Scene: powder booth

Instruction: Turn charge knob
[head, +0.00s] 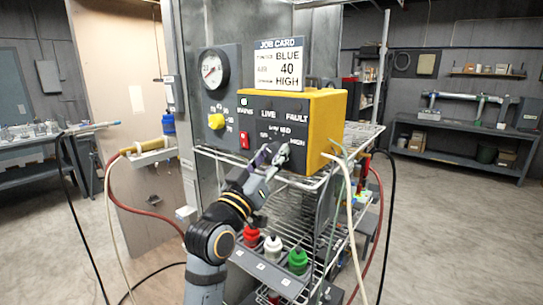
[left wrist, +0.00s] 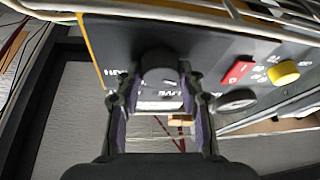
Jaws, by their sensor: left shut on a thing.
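The charge knob (left wrist: 157,68) is a dark round knob on the dark front panel of the yellow control box (head: 318,120). LOW, MED and HIGH labels surround it in the head view, where the gripper hides the knob itself. My left gripper (head: 268,158) is at the panel's lower right. In the left wrist view (left wrist: 157,88) its two fingers are on either side of the knob, shut on it. I cannot tell where the knob points. The job card (head: 279,63) on top reads BLUE, 40, HIGH. My right gripper is in neither view.
Below, a wire rack holds red (head: 251,238), white (head: 273,249) and green (head: 298,262) bottles. A pale hose (head: 351,215) hangs at the right.

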